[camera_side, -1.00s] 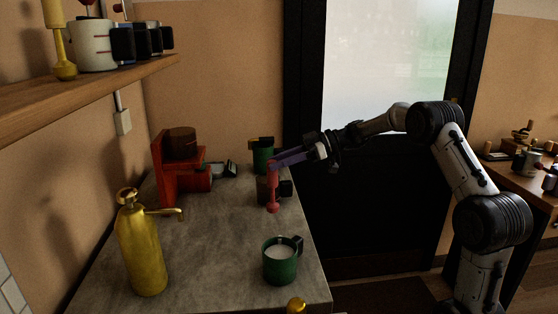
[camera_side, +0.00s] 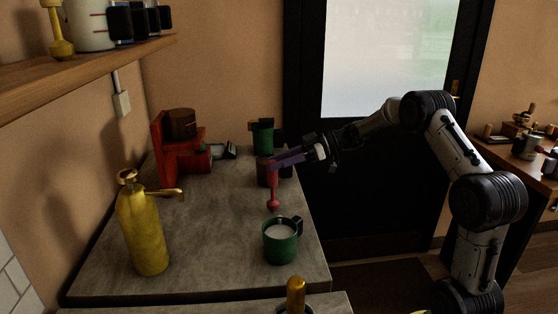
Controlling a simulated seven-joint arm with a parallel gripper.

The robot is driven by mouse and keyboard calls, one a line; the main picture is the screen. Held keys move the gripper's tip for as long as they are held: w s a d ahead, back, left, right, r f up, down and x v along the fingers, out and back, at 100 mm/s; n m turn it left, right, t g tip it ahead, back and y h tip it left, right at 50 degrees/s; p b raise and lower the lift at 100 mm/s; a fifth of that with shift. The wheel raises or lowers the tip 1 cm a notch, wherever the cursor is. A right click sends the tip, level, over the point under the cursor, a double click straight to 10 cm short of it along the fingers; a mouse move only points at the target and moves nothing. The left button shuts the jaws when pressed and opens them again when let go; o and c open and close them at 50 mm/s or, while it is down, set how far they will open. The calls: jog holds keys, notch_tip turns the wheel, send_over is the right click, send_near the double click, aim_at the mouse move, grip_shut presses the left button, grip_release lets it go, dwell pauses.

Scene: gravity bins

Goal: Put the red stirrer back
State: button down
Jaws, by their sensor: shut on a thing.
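The red stirrer (camera_side: 273,189) hangs upright, its rounded end down, over the grey counter just behind the green mug. My gripper (camera_side: 275,163) is shut on its upper end, coming in from the right with purple fingers. I cannot tell whether the stirrer's lower end touches the counter or hangs a little above it. The green mug (camera_side: 281,247) with white liquid stands in front of the stirrer. A dark brown cup (camera_side: 264,171) stands behind my fingers and is partly hidden by them.
A red machine (camera_side: 180,150) stands at the back left of the counter (camera_side: 205,245). A yellow pump bottle (camera_side: 142,230) stands at the front left. Another green mug (camera_side: 262,137) is at the back. A wooden shelf (camera_side: 90,75) with containers overhangs the left. The counter's middle is clear.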

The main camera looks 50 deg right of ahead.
jog(key=shift+f, duration=0.55)
dwell(0.4)
jog(key=shift+c, duration=2.2)
grip_release()
jog(key=v, duration=1.4)
jog(key=shift+w+f, duration=0.1)
